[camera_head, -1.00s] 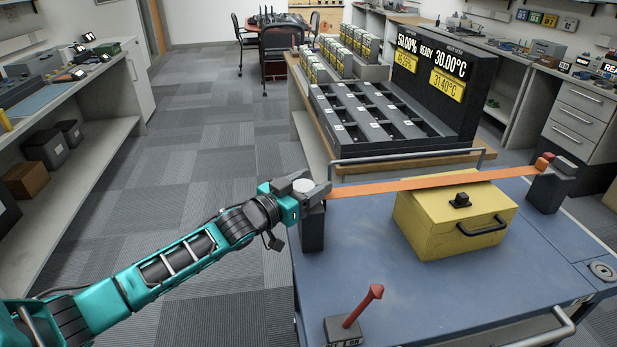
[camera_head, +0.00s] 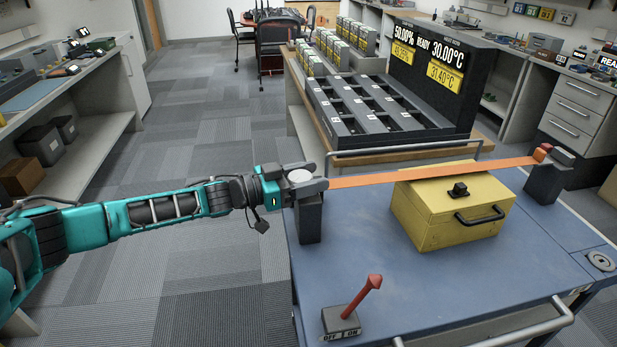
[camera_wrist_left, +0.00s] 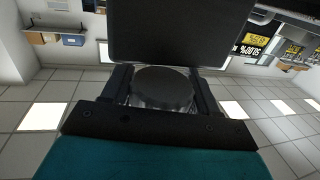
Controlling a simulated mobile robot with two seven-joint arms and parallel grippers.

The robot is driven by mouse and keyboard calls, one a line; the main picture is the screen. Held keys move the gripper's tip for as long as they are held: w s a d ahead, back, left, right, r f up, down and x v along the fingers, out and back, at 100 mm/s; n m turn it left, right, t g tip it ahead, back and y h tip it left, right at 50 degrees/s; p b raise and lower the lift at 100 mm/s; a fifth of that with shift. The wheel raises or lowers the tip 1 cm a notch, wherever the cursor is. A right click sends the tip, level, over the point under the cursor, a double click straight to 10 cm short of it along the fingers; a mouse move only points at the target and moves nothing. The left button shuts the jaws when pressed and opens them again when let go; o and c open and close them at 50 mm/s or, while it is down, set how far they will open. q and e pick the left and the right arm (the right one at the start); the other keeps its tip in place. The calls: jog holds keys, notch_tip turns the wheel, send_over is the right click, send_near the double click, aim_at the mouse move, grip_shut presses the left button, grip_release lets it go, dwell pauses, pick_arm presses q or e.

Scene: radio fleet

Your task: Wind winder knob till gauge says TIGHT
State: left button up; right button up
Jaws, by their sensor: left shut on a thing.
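In the left wrist view the round knob (camera_wrist_left: 162,88) shows dark between the two fingers, with the dark post body beyond. The strap runs over a yellow box (camera_head: 430,222) to a second dark post (camera_head: 544,184) with a red-orange piece on top. I cannot make out a gauge reading TIGHT. My right gripper is out of view.
A red-tipped lever on an OFF/ON base (camera_head: 341,323) stands at the blue cart's front. A metal rail (camera_head: 405,150) runs along the cart's back edge. Behind it are a dark slotted tray (camera_head: 380,112) and a display board (camera_head: 440,75). The cart's front middle is clear.

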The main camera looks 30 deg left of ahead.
pick_arm(q)
jog(key=shift+r, duration=0.1)
jog(key=o, duration=1)
jog(key=shift+c, duration=0.2)
jog(key=v, duration=1.2)
jog(key=shift+s+a, duration=0.25)
jog(key=shift+s, duration=0.1)
